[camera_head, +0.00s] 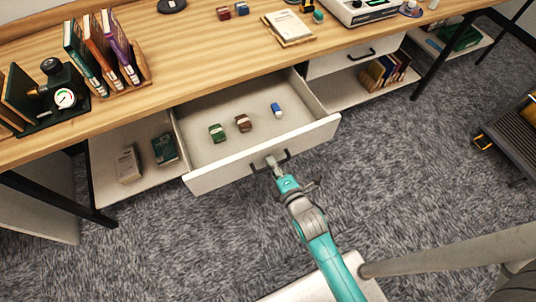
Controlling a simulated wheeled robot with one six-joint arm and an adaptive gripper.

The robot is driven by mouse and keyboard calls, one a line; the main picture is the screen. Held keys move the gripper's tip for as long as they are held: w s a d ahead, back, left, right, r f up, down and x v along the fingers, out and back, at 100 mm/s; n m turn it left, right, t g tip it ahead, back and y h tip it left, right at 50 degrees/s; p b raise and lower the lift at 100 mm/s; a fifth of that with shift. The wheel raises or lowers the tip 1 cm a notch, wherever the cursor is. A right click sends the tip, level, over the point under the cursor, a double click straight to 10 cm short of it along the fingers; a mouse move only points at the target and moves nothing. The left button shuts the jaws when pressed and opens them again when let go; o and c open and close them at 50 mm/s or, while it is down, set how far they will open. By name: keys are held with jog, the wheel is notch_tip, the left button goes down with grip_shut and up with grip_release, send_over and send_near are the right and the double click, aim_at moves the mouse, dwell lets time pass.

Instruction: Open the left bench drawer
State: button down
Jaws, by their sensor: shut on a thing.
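The left bench drawer (224,178) is a white drawer under the wooden bench, pulled well out from it. Inside lie a green block (217,133), a brown block (243,123) and a small blue and white item (277,110). Its dark handle (286,156) is on the front panel. My gripper (272,163) is shut on the handle, at the front panel's middle. The gripper covers part of the handle.
The bench top (215,65) carries books in a rack, a device with a gauge (64,97) and small items. Another, closed drawer (340,58) is to the right. Open shelves (122,185) lie below on both sides. The carpet (420,180) in front is largely clear; a dark cart (515,135) stands at right.

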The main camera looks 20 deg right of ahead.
jog(key=shift+s, duration=0.45)
jog(key=c, duration=1.5)
grip_release()
jog(key=v, duration=1.2)
